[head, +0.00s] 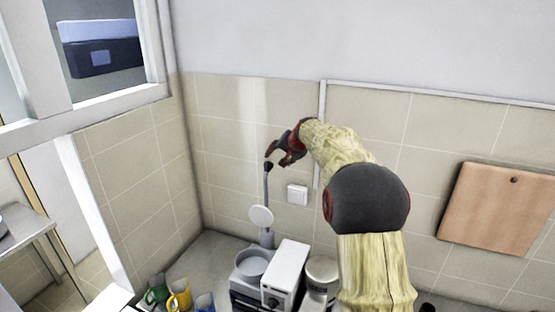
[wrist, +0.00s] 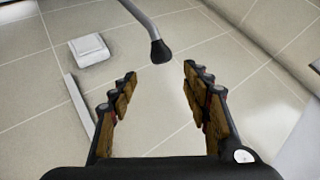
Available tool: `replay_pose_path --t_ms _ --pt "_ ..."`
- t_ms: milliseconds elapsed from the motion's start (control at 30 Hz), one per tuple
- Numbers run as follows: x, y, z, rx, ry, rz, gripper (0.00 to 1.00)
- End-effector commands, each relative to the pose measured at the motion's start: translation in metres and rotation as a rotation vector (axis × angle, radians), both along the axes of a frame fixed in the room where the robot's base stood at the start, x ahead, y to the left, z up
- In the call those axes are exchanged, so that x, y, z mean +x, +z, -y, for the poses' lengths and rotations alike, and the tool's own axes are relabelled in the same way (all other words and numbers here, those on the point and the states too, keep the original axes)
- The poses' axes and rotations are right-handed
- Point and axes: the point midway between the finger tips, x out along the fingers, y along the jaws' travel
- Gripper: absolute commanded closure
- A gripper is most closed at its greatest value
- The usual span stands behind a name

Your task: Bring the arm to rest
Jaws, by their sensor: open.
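My arm reaches up from the bottom right of the head view and bends to the left. My gripper (head: 276,157) is in the air in front of the tiled wall (head: 235,115), above the counter's appliances. In the wrist view my gripper (wrist: 158,82) has its two fingers wide apart with nothing between them. The dark tip of a thin grey lever (wrist: 160,50) shows just beyond the fingertips. In the head view the lever (head: 266,190) stands up right under the gripper. I cannot tell whether they touch.
A grey appliance (head: 250,263), a white box-shaped machine (head: 286,271) and several mugs, one yellow (head: 179,297), crowd the counter (head: 205,257). A wall switch (head: 297,195) is close to the gripper. A wooden board (head: 497,208) hangs at right. The upper wall is clear.

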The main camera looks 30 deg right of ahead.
Motion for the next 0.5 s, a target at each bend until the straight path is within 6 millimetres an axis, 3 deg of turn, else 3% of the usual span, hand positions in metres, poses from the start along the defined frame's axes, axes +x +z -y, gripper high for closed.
replay_pose_path --t_ms 500 --pt "-0.0039 -0.0068 -0.0035 -0.005 0.022 -0.027 0.52"
